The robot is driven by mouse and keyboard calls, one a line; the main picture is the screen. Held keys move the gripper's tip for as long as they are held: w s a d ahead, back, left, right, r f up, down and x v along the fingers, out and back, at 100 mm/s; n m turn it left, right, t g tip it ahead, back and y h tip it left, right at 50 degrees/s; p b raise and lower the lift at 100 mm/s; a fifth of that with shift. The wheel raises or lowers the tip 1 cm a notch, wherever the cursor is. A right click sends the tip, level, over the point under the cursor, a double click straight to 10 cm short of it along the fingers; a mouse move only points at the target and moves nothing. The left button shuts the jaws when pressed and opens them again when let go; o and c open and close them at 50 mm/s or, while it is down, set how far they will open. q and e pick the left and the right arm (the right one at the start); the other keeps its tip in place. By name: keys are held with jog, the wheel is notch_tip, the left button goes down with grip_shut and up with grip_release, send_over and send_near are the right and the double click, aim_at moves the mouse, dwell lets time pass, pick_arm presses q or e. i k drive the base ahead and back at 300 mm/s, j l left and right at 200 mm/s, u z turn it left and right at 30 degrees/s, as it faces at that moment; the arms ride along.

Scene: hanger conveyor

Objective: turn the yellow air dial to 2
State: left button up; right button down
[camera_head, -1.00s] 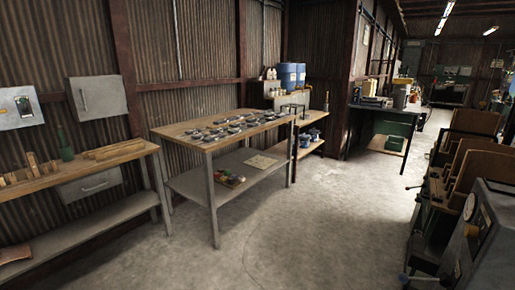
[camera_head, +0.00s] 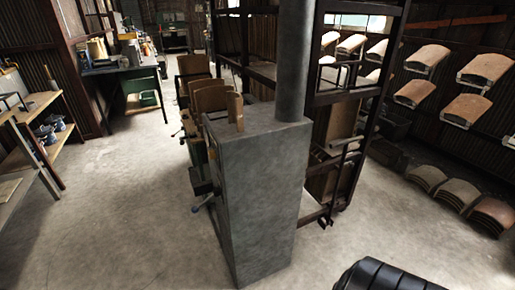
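The yellow air dial cannot be made out in the head view. A tall grey metal cabinet (camera_head: 262,195) with a round grey post (camera_head: 293,60) on top stands in the middle. I see it from a plain side and its top. Its left face is seen edge-on, so any controls there are hidden from me. Neither of my grippers is in view.
Curved wooden seat panels (camera_head: 481,70) hang on the right, with several more stacked on the floor (camera_head: 455,197). A shelf table (camera_head: 25,150) stands at left. Concrete floor (camera_head: 130,195) is open between it and the cabinet. A black ribbed object (camera_head: 385,277) shows at bottom right.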

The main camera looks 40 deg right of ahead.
aim_at(211, 153)
jog(key=j+z, duration=0.1)
jog(key=z, duration=0.65)
jog(key=j+z, duration=0.15)
jog(key=z, duration=0.25)
